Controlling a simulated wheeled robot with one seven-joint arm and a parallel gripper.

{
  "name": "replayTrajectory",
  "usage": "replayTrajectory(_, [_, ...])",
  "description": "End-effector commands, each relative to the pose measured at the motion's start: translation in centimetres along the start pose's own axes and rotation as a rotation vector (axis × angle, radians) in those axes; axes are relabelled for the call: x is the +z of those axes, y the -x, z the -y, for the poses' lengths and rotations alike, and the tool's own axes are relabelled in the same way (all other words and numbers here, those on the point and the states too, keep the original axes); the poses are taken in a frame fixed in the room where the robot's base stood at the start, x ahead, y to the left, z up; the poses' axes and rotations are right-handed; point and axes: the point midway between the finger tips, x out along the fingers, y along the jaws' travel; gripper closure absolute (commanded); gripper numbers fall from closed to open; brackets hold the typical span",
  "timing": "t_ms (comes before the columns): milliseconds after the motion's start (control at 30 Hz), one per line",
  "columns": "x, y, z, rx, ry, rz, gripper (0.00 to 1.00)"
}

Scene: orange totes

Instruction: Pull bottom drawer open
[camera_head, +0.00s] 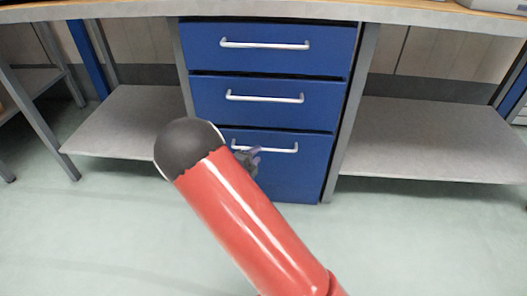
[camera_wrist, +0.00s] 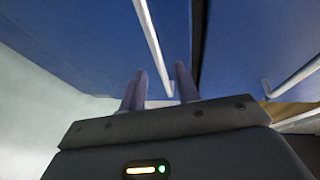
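The blue bottom drawer (camera_head: 293,175) is the lowest of three in the cabinet; its front looks flush with those above, so it looks shut. Its silver bar handle (camera_head: 280,149) runs across the upper part of its front. My gripper (camera_head: 248,157) is at the left part of this handle, partly hidden by my red arm. In the wrist view my gripper (camera_wrist: 162,70) has its two fingers apart. The bottom drawer's handle (camera_wrist: 150,35) shows between them, its near end low in the gap. I cannot tell whether either finger touches it.
Above are the middle drawer (camera_head: 215,96) and top drawer (camera_head: 205,45), both shut, with bar handles. Grey shelves stand left (camera_head: 125,120) and right (camera_head: 430,140) of the cabinet, under a workbench (camera_head: 400,12). The pale floor (camera_head: 420,240) in front is clear.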

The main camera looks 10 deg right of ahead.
Motion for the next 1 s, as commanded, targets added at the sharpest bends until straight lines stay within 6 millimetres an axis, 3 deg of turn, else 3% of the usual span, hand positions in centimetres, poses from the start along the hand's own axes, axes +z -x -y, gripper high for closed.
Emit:
replayTrajectory(100, [-0.1,-2.1,0.0,0.000,0.001,-0.003,0.68])
replayTrajectory(300, [0.0,-4.6,0.0,0.001,0.001,0.000,0.68])
replayTrajectory(667, [0.0,-5.2,0.0,0.003,0.003,0.002,0.68])
replayTrajectory(900, [0.0,-5.2,0.0,0.003,0.003,0.002,0.98])
replayTrajectory(1000, [0.0,-5.2,-0.1,0.003,0.003,0.002,1.00])
